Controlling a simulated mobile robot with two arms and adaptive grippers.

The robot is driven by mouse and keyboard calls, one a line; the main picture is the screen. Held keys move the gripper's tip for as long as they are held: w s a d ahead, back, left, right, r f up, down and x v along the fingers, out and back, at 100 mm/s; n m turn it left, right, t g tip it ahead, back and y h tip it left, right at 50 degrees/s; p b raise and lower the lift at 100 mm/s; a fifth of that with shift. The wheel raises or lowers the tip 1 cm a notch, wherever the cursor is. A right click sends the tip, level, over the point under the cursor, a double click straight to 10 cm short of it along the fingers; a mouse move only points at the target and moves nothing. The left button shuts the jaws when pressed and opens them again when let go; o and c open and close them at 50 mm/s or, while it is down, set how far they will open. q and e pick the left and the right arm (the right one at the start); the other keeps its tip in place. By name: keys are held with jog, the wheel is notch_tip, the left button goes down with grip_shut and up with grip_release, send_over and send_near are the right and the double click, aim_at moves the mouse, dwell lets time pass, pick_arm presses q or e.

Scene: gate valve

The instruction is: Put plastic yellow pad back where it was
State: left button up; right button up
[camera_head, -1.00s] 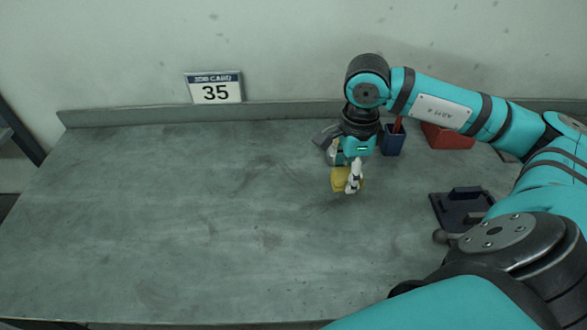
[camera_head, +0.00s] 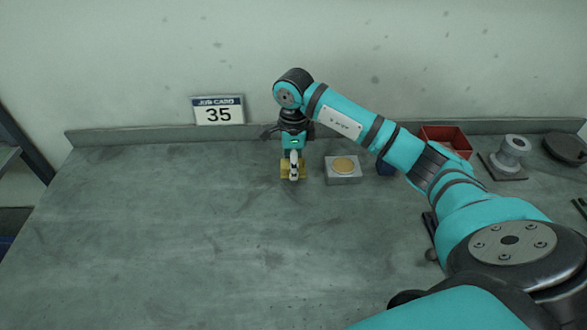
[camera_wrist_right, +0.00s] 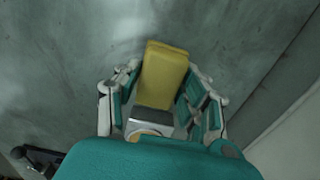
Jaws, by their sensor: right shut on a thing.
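The yellow pad (camera_head: 285,169) is in my right gripper (camera_head: 293,166), above the back middle of the table in the head view. The fingers are shut on it and hide part of it. In the right wrist view the yellow pad (camera_wrist_right: 163,76) sticks out between the fingers of my right gripper (camera_wrist_right: 160,98). A grey block (camera_head: 344,180) with a flat tan disc (camera_head: 344,165) on top stands just right of the gripper. I cannot tell whether the pad touches the table. My left gripper is not in view.
A blue cup (camera_head: 386,169) is partly hidden behind my right arm. A red bin (camera_head: 445,135) and a grey flanged part (camera_head: 513,150) stand at the back right. A job card (camera_head: 218,111) stands at the back. The left and front of the table (camera_head: 170,240) are clear.

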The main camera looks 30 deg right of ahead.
notch_tip(320, 180, down, 2)
jog(key=shift+s+f+p, duration=0.15)
jog(key=shift+p, duration=0.25)
jog(key=shift+f, duration=0.3)
jog(key=shift+f, duration=0.1)
jog(key=o, duration=1.1)
jog(key=shift+o, duration=0.2)
